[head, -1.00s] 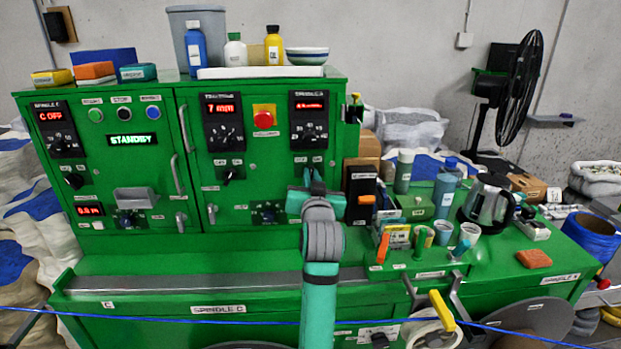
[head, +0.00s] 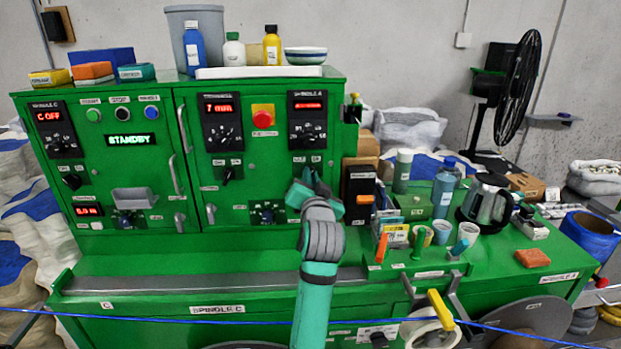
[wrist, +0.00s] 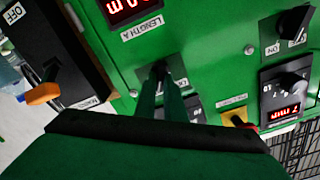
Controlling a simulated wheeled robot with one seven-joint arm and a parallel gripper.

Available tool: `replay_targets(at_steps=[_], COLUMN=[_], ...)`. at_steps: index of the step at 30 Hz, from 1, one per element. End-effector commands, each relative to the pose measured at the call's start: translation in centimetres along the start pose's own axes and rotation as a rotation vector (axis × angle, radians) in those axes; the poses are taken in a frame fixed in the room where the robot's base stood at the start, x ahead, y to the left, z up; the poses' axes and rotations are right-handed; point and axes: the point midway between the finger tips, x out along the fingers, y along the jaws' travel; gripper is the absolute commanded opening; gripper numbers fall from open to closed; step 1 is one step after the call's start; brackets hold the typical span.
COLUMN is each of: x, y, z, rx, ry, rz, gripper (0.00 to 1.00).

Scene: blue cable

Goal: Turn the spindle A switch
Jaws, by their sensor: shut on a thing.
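The spindle A control panel (head: 307,103) is at the right of the green cabinet, with a lit red display. Its switch is a small black knob (wrist: 159,71), seen in the wrist view; its label and exact angle are hidden. My gripper (wrist: 163,84) is shut on this knob, with a dark green finger on either side. In the head view my gripper (head: 312,181) is at the cabinet front just below the panel, its body tilted, and it hides the knob.
A black box with an orange lever (wrist: 43,93) stands close beside my gripper. The middle switch (head: 228,173) is on the other side. A LENGTH A display (wrist: 125,9) is near the knob. A blue cable (head: 230,321) crosses the front.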

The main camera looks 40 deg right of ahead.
Motion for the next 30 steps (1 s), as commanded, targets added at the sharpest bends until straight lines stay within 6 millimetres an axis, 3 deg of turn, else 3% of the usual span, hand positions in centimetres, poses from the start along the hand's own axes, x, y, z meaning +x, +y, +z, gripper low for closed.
replay_targets(at_steps=[4,6,7,19,30], x=[0.0,0.0,0.0,-0.7,-7.0], y=[0.0,0.0,0.0,0.0,0.0], z=[0.1,0.1,0.1,0.1,0.1], rx=[0.0,0.0,0.0,-0.001,-0.001], ry=[-0.001,-0.001,-0.001,-0.001,0.0], rz=[0.0,0.0,0.0,0.0,0.0], gripper=[0.0,0.24,0.28,0.28,0.28])
